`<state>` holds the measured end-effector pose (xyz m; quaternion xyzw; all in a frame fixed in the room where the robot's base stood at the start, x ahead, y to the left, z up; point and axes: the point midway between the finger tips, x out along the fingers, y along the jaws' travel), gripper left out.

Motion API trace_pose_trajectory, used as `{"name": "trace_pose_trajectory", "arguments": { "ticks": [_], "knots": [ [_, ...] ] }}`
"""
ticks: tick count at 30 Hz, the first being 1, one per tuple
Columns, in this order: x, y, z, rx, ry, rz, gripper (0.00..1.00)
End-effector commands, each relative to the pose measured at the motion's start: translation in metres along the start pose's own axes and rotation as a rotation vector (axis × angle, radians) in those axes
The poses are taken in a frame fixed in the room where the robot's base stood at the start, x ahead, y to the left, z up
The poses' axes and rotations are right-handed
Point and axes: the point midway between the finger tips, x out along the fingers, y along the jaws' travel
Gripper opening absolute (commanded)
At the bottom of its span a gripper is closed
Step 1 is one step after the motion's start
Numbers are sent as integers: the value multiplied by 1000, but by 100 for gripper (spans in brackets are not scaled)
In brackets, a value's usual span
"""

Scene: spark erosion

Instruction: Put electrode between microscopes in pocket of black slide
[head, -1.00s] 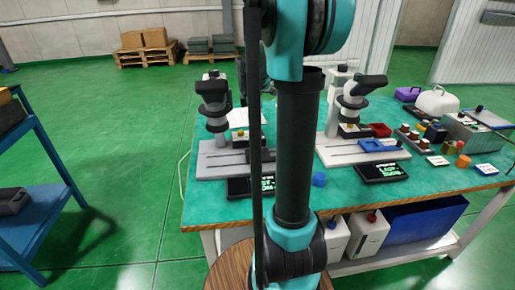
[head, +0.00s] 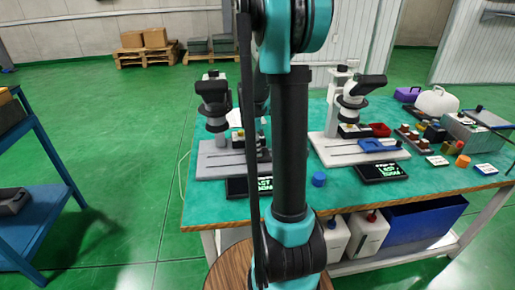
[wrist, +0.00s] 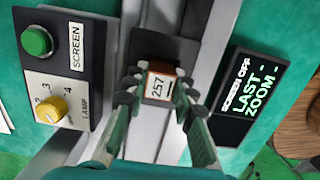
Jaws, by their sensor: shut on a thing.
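My gripper (wrist: 156,92) is shut on a small block-shaped electrode (wrist: 158,86) in the wrist view. The electrode has a white label reading 257 and reddish-brown edges. It is over the black slide (wrist: 168,48), which lies on the grey rail of the left microscope. I cannot tell whether the electrode is inside the pocket or just above it; the pocket is hidden. In the head view my arm covers the gripper and most of the slide. The left microscope (head: 213,100) and right microscope (head: 352,100) stand on the green bench.
A control box (wrist: 62,70) with a green button and yellow knob flanks the slide. A screen (wrist: 248,95) is on its other side. A blue cylinder (head: 318,179) stands between the microscopes. A blue slide (head: 380,145) is on the right microscope's base.

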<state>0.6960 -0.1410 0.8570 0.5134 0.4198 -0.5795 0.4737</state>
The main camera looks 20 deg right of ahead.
Motion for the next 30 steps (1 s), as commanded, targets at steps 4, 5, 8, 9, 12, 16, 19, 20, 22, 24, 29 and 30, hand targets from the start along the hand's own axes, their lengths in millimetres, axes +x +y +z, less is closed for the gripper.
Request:
{"name": "trace_pose_trajectory", "arguments": {
  "ticks": [4, 5, 8, 9, 12, 16, 19, 20, 22, 24, 29, 30],
  "knots": [
    [2, 0, 0, 0, 0, 0, 31],
    [2, 0, 0, 0, 0, 0, 35],
    [2, 0, 0, 0, 0, 0, 46],
    [2, 0, 0, 0, 0, 0, 46],
    [2, 0, 0, 0, 0, 0, 46],
    [2, 0, 0, 0, 0, 0, 46],
    [-3, 0, 0, 0, 0, 0, 46],
    [-5, 0, 0, 0, 0, 0, 46],
    [-14, 0, 0, 0, 0, 0, 46],
    [-25, 0, 0, 0, 0, 0, 46],
    [-58, -1, 0, 0, 0, 0, 46],
    [-66, -1, 0, 0, 0, 0, 46]
  ]
}}
